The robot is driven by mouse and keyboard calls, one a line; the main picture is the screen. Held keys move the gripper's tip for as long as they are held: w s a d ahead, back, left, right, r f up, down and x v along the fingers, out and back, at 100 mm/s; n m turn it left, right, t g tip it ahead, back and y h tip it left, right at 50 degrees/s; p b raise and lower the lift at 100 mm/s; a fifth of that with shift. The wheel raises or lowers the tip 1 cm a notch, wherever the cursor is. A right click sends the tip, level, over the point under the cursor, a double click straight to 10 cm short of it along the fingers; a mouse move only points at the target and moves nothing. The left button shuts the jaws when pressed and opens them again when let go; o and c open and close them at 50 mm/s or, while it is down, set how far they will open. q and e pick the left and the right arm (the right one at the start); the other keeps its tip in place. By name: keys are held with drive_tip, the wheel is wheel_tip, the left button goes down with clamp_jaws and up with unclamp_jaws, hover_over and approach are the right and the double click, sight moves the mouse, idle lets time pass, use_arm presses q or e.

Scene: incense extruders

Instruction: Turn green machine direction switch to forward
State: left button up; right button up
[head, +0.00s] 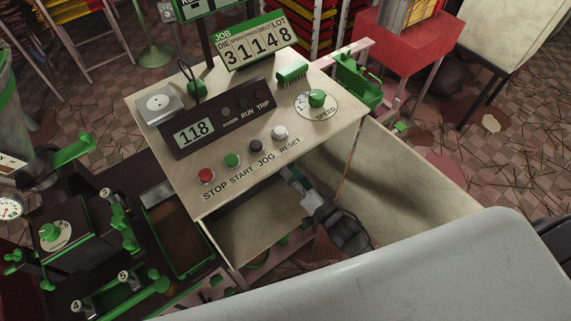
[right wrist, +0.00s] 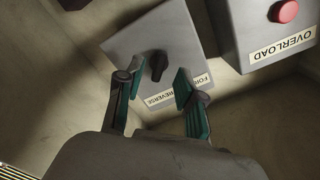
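The direction switch is a black knob (right wrist: 157,65) on a grey plate (right wrist: 135,42) in the right wrist view. Labels on the plate read REVERSE (right wrist: 158,98) and FOR..., the latter partly hidden by a finger. Which label the knob is set to I cannot tell. My right gripper (right wrist: 158,78) is open, with one teal-lined finger on each side of the knob and gaps showing between. In the head view my right gripper (head: 292,176) reaches into the open machine cabinet under the control panel; the switch is hidden there. My left gripper is not in view.
A grey box with a red OVERLOAD button (right wrist: 286,11) is beside the switch plate. Above the cabinet, the sloped panel (head: 225,130) carries STOP, START, JOG and RESET buttons and a SPEED knob (head: 317,98). The open cabinet door (head: 405,170) stands to the right of my arm.

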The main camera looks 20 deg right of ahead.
drive_tip(key=x, duration=0.3)
drive_tip(key=shift+w+a, duration=0.1)
drive_tip(key=shift+w, duration=0.05)
clamp_jaws()
